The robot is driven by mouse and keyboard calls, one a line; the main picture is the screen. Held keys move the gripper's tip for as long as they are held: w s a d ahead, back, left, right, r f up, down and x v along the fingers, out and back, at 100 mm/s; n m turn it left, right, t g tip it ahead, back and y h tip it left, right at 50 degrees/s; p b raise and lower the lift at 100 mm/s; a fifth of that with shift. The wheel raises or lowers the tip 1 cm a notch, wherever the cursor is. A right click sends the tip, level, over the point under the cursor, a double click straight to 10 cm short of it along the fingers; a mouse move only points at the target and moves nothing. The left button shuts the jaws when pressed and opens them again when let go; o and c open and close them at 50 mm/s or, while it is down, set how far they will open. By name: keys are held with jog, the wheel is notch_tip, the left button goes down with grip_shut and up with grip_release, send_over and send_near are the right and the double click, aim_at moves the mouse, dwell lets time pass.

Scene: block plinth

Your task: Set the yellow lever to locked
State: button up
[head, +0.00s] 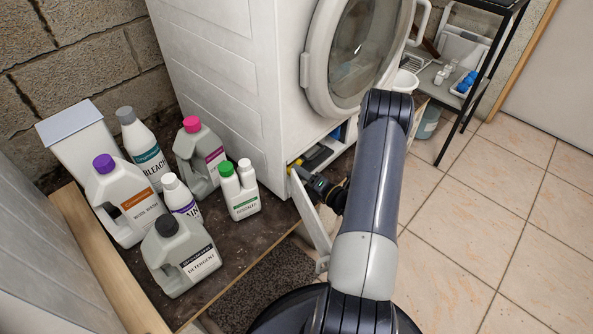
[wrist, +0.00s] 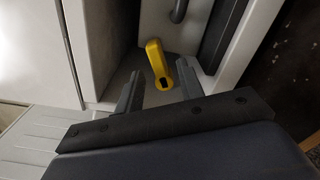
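The yellow lever (wrist: 156,60) shows in the wrist view inside a pale recess, slanting from upper left to lower right. A dark slot marks its lower end. My gripper (wrist: 158,72) is open, with one dark finger on each side of the lever's lower end and visible gaps to both. I cannot tell how deep the lever sits between the fingers. In the head view a bit of yellow (head: 296,167) shows at the machine's lower front, beside my gripper (head: 314,181); the rest is hidden. No lock marking is readable.
The white washing machine (head: 235,75) stands above the recess, and a pale open flap (head: 312,222) hangs at its lower front. Several cleaner bottles, including a grey detergent jug (head: 178,258), stand to the left. A dark-framed shelf (head: 478,85) is at right. The tiled floor at right is clear.

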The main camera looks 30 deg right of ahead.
jog(key=shift+x, duration=1.25)
jog(key=shift+c, duration=0.4)
grip_shut()
